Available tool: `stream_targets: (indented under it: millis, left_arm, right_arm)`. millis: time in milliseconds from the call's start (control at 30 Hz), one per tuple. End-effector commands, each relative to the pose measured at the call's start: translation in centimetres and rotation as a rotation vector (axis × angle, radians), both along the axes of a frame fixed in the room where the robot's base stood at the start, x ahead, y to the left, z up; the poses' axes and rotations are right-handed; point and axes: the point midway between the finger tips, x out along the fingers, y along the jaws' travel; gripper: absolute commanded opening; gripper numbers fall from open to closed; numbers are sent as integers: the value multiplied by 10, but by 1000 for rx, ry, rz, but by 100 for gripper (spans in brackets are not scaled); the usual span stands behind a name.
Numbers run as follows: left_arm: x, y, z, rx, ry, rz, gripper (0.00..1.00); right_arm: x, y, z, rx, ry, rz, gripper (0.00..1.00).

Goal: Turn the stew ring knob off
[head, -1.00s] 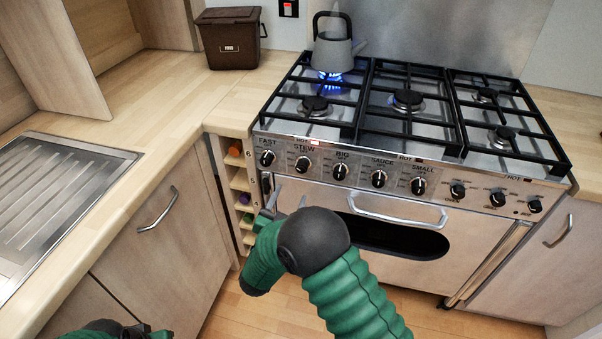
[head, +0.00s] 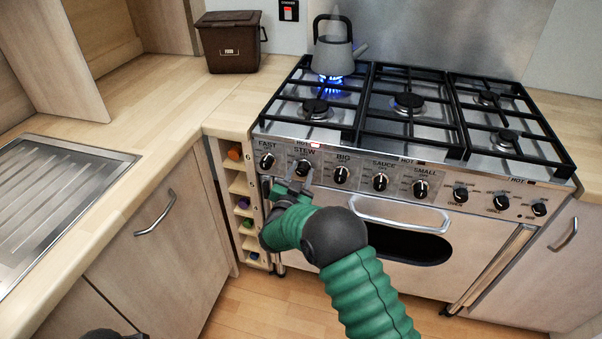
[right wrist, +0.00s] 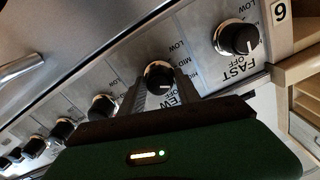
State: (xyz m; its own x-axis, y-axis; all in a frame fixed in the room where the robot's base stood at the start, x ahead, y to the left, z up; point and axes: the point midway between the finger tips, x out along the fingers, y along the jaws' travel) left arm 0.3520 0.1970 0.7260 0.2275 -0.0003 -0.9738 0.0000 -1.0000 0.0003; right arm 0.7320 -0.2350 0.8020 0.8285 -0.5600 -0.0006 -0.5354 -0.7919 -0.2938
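The stew ring knob (head: 302,168) is a black knob with a silver bezel, second from the left on the cooker's front panel. My right gripper (head: 291,187) is just in front of and below it, fingers pointing at the panel. In the right wrist view the stew knob (right wrist: 160,76) shows between the tips of the open fingers (right wrist: 156,88); I cannot tell whether they touch it. A blue flame (head: 330,80) burns under the grey kettle (head: 333,54) on the back left ring. Only a dark bit of my left arm shows at the bottom left edge; its fingers are not clear.
The fast knob (head: 267,161) and big knob (head: 341,174) flank the stew knob closely. The oven door handle (head: 398,218) sticks out below right. A wine rack (head: 238,188) stands left of the cooker.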

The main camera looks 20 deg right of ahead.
Motion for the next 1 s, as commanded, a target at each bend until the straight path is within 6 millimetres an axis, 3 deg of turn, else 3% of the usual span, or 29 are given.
stream_targets:
  millis: [33, 300, 667, 1000]
  left_arm:
    - [0, 0, 0, 0, 0, 0, 36]
    - [0, 0, 0, 0, 0, 0, 36]
    - [0, 0, -4, 0, 0, 0, 36]
    - [0, 0, -21, 0, 0, 0, 36]
  right_arm:
    - [0, 0, 0, 0, 0, 0, 32]
    - [0, 0, 0, 0, 0, 0, 0]
    - [0, 0, -1, 41, -27, 0, 0]
    - [-1, -1, -4, 229, -155, 0, 0]
